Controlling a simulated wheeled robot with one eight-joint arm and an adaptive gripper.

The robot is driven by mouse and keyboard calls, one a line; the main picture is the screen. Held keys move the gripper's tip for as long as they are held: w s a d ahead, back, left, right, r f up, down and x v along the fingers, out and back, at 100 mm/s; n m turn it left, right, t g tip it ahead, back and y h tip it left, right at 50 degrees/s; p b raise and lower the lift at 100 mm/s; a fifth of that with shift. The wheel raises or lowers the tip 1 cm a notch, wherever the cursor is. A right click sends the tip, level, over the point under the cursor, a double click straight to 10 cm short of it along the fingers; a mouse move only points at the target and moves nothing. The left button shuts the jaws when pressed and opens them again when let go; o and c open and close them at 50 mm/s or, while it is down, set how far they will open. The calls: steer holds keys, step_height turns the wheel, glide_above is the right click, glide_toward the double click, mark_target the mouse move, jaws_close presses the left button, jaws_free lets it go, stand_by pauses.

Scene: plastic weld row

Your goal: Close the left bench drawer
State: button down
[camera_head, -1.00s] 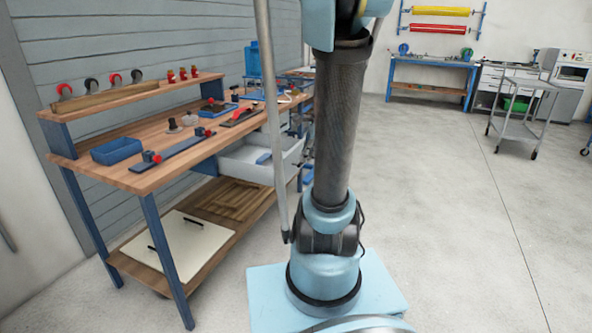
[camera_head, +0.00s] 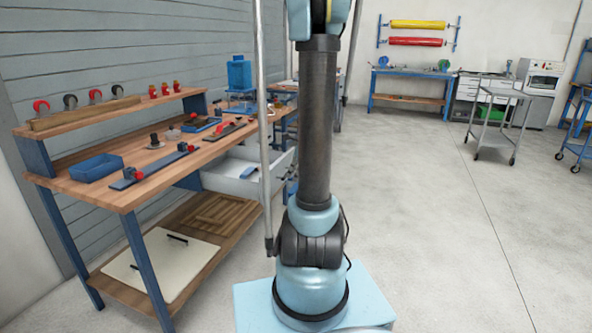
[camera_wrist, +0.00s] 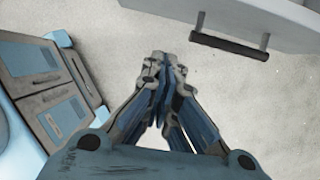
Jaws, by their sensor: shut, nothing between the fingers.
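A pale grey drawer (camera_head: 232,184) stands pulled out under the wooden bench (camera_head: 130,192) in the head view. My arm hides part of its front. In the wrist view a pale drawer front (camera_wrist: 275,18) with a dark bar handle (camera_wrist: 230,46) shows at the top right. My gripper (camera_wrist: 162,62) is shut and empty in the wrist view, over bare floor. It is to the left of the handle and apart from it. My gripper is out of sight in the head view.
A blue tray (camera_head: 96,168) and clamps lie on the bench top. A white board (camera_head: 160,262) lies on the lower shelf. A grey cart (camera_head: 498,118) and a blue bench (camera_head: 420,98) stand farther back. The floor to the right is clear.

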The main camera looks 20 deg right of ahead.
steer(key=w+a+f, duration=0.3)
steer(key=a+f, duration=0.1)
steer(key=shift+w+a+f, duration=0.15)
steer(key=shift+w+a, duration=0.05)
steer(key=shift+a, duration=0.15)
stand_by(0.6)
